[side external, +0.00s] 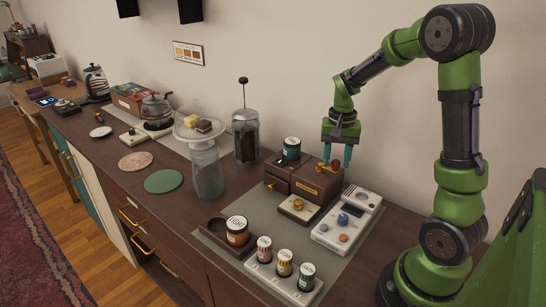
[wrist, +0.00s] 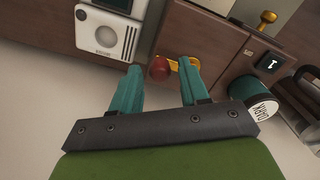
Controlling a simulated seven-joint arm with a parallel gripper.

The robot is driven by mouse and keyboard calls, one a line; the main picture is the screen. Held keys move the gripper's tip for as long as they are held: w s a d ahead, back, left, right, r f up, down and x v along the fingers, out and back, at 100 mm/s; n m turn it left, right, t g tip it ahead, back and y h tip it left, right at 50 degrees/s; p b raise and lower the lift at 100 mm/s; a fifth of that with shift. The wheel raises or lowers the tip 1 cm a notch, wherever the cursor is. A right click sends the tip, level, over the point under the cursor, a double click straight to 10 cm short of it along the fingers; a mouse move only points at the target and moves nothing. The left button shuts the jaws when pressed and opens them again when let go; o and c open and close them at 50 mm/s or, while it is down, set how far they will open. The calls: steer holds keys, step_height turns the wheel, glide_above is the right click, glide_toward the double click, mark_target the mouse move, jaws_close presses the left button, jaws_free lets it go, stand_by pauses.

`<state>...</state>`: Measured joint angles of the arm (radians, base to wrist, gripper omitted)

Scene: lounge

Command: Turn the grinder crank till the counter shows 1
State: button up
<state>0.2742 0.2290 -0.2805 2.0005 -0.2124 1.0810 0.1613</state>
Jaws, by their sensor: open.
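The brown grinder (side external: 318,182) stands at the back of the grey mat. The small black counter (wrist: 272,64) shows a white 1 in the wrist view.
A white device with a blue knob (side external: 345,222) is in front to the right. An amber jar (side external: 237,229) and a rack of small jars (side external: 284,263) stand nearer the front. A French press (side external: 245,135) is at left.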

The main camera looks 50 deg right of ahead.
steer(key=shift+r, duration=3.5)
steer(key=shift+d, duration=0.1)
steer(key=s+a+r+n+t, duration=0.2)
steer(key=a, duration=0.5)
steer(key=s+a+r+n+t+y, duration=0.1)
steer(key=s+a+r+n+t, duration=0.1)
steer(key=a, duration=0.5)
steer(key=s+a+r+n+t+y, duration=0.1)
steer(key=s+a+n+t, duration=0.2)
steer(key=a, duration=0.4)
steer(key=shift+s+a+r+n, duration=0.2)
steer(key=shift+r+n, duration=0.2)
steer(key=shift+n, duration=0.1)
